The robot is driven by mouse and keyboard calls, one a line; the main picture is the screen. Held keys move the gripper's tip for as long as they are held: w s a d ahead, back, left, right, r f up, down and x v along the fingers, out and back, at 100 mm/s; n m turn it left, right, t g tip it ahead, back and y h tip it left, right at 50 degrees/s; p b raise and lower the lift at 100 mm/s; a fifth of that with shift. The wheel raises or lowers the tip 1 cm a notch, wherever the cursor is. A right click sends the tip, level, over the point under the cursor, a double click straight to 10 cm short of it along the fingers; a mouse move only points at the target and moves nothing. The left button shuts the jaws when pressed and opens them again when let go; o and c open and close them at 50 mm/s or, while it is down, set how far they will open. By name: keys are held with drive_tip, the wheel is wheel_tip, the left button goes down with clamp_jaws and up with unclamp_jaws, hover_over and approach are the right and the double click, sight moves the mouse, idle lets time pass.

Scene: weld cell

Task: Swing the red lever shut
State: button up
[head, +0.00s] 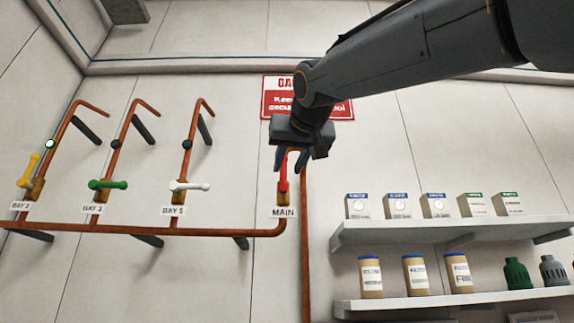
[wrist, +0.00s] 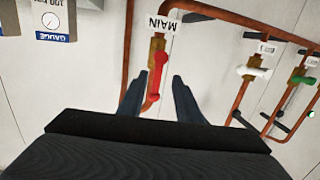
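The red lever (head: 283,178) is on the brass valve (head: 283,197) above the MAIN label (head: 283,212). It points up, in line with its copper pipe. It also shows in the wrist view (wrist: 160,68), where the label appears upside down. My gripper (head: 292,165) points down at the lever's upper end in the head view. In the wrist view, my gripper (wrist: 159,80) is open, with one finger on each side of the lever's free end. Gaps show on both sides, and I cannot tell how deep the fingers reach.
Yellow (head: 33,170), green (head: 108,184) and white (head: 192,186) levers sit on branch pipes to the left. A red sign (head: 340,110) is behind my arm. A shelf (head: 450,232) with boxes, jars and bottles is at right. A horizontal copper pipe (head: 150,231) runs below the valves.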

sight(284, 161)
wheel_tip(284, 161, up, 4)
drive_tip(key=s+r, duration=0.1)
drive_tip(key=shift+t, duration=0.4)
drive_tip(key=w+p, duration=0.2)
drive_tip(key=w, duration=0.1)
drive_tip(key=w+p, duration=0.2)
drive_tip(key=w, duration=0.1)
drive_tip(key=shift+a+f, duration=0.15)
drive_tip(key=shift+a, duration=0.05)
drive_tip(key=shift+w+a+f, duration=0.1)
drive_tip(key=shift+w+a, duration=0.1)
drive_tip(key=shift+w, duration=0.4)
clamp_jaws()
